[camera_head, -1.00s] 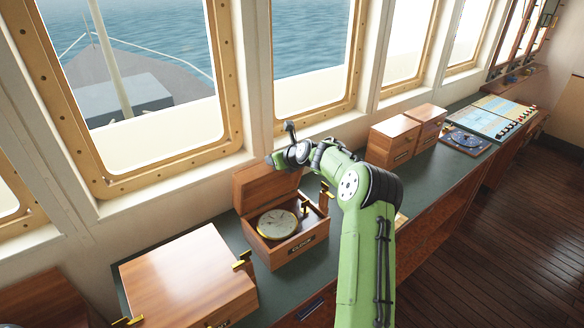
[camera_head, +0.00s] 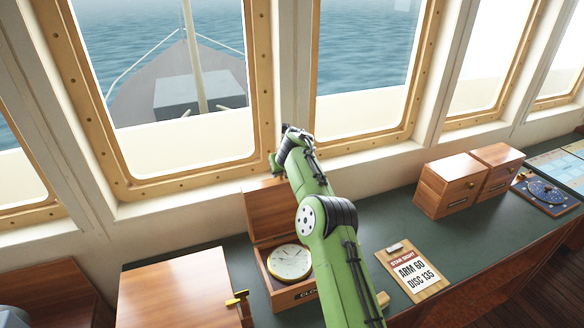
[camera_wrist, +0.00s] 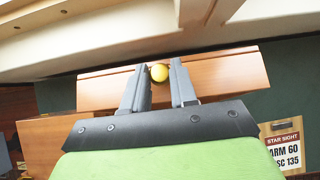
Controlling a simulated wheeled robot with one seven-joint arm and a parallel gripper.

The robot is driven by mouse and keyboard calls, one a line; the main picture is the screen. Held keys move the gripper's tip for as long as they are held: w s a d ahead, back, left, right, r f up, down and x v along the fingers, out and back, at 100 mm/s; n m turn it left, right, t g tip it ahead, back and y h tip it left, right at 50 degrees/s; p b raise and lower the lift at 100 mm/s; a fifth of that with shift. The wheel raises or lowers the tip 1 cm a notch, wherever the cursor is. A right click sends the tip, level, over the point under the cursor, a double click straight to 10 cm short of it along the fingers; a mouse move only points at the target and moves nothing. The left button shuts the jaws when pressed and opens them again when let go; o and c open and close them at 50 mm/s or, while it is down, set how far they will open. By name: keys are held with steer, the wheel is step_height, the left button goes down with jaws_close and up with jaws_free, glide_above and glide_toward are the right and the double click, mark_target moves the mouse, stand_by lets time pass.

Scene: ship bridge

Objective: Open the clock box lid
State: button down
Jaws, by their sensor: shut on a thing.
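The wooden clock box (camera_head: 293,296) stands on the green counter with its lid (camera_head: 268,212) raised at the back, leaning toward the window wall. A round white-faced clock (camera_head: 290,262) with a brass rim lies inside. The box's right part and its front label are partly hidden by my arm. In the wrist view my gripper (camera_wrist: 158,70) is shut on a small round yellow knob (camera_wrist: 159,73) at the edge of the wooden lid (camera_wrist: 230,72).
A larger wooden box (camera_head: 172,290) with brass latches stands close on the left. A clipboard (camera_head: 412,272) lies to the right, with two small wooden boxes (camera_head: 450,187) beyond. The window wall is close behind the lid.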

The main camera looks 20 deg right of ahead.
steer(key=shift+w+r, duration=0.2)
steer(key=shift+r, duration=0.2)
steer(key=c, duration=1.2)
jaws_free()
steer(key=shift+o, duration=1.4)
steer(key=shift+f, duration=0.2)
steer(key=b+v, duration=0.4)
steer(key=v, duration=1.1)
steer(key=shift+s+r, duration=0.15)
steer(key=shift+r, duration=0.2)
